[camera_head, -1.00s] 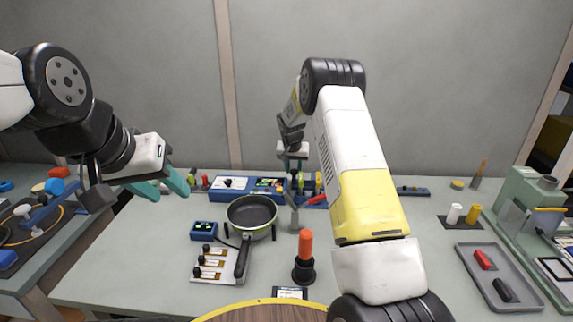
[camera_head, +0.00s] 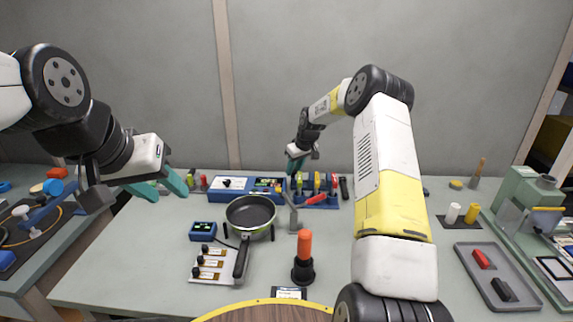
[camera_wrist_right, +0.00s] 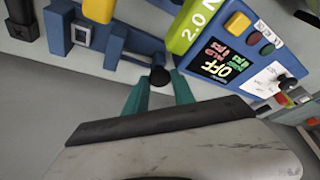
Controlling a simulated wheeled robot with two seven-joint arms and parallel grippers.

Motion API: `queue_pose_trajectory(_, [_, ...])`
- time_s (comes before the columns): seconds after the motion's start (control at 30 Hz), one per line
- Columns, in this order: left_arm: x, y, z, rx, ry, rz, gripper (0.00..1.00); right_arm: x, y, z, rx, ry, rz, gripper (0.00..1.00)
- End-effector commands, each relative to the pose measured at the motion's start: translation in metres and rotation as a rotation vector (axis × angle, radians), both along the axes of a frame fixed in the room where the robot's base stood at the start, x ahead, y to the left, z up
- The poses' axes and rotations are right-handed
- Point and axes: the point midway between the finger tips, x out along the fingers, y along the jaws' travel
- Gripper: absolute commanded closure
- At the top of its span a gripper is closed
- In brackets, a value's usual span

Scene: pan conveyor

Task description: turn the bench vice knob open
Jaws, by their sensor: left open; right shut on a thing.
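My right gripper (camera_wrist_right: 161,93) has its teal fingertips around a round black knob (camera_wrist_right: 160,76) at the end of a blue bar in the right wrist view. The blue body (camera_wrist_right: 90,38) beside it looks like part of the bench vice, but I cannot tell for sure. In the head view the right gripper (camera_head: 294,163) is at the back of the bench, over the blue tool area; the knob is too small to make out there. My left gripper (camera_head: 170,188) is open and empty above the left edge of the bench.
A blue display unit (camera_wrist_right: 235,62) reading OFF and a yellow-green tool (camera_wrist_right: 192,25) are close to the right gripper. A pan (camera_head: 250,213), an orange-handled tool (camera_head: 304,247) and a grey tray (camera_head: 512,265) stand on the bench.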

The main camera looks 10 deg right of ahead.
Motion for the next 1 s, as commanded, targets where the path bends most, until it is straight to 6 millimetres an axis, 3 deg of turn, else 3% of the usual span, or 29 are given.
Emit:
queue_pose_trajectory(0.3, [0.0,0.0,0.0,0.0,0.0,0.0,0.59,0.0009,-0.0007,0.0004,0.0,-0.001,0.094,1.0])
queue_pose_trajectory(0.77, [0.0,0.0,0.0,0.0,0.0,0.0,0.59,0.0007,-0.001,0.0003,-0.001,0.0,0.106,1.0])
queue_pose_trajectory(0.8, [0.0,0.0,0.0,0.0,0.0,0.0,0.59,0.0008,-0.001,0.0003,-0.001,0.0,0.106,0.66])
queue_pose_trajectory(0.9, [0.0,0.0,0.0,0.0,0.0,0.0,0.59,0.0007,-0.001,0.0002,-0.001,0.0,0.106,0.48])
queue_pose_trajectory(1.0, [0.0,0.0,0.0,0.0,0.0,0.0,0.59,0.0006,-0.0009,0.0,-0.001,0.0,0.106,0.48])
